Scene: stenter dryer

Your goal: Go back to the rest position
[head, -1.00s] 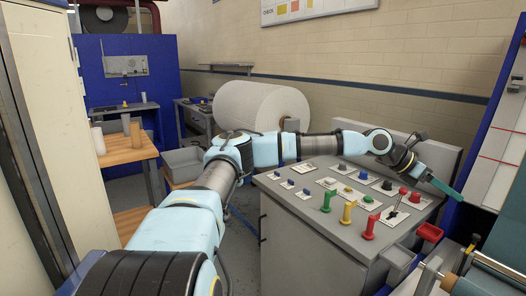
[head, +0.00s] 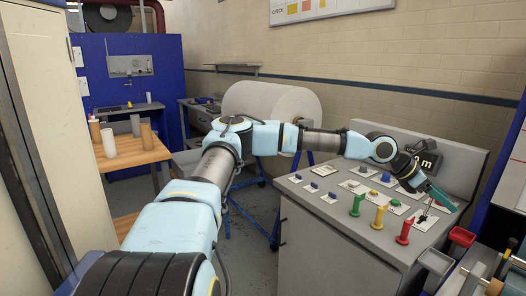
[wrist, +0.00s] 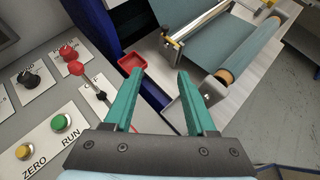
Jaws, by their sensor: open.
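My gripper (head: 441,197) hangs over the right end of the grey control console (head: 330,248), with its teal fingers pointing right and down. In the wrist view my gripper (wrist: 155,78) has its two fingers spread apart with nothing between them. A thin lever with a red part (wrist: 101,95) stands just left of the left finger; I cannot tell whether they touch. A small red tray (wrist: 131,64) shows beyond the fingertips. My blue-and-grey arm stretches forward and right across the head view.
The console carries green, yellow and red handles (head: 403,231), several knobs, and ZERO and RUN buttons (wrist: 61,123). A large white roll (head: 275,103) stands behind my arm. Rollers with teal fabric (wrist: 205,40) lie right of the console. A wooden table (head: 135,151) stands at left.

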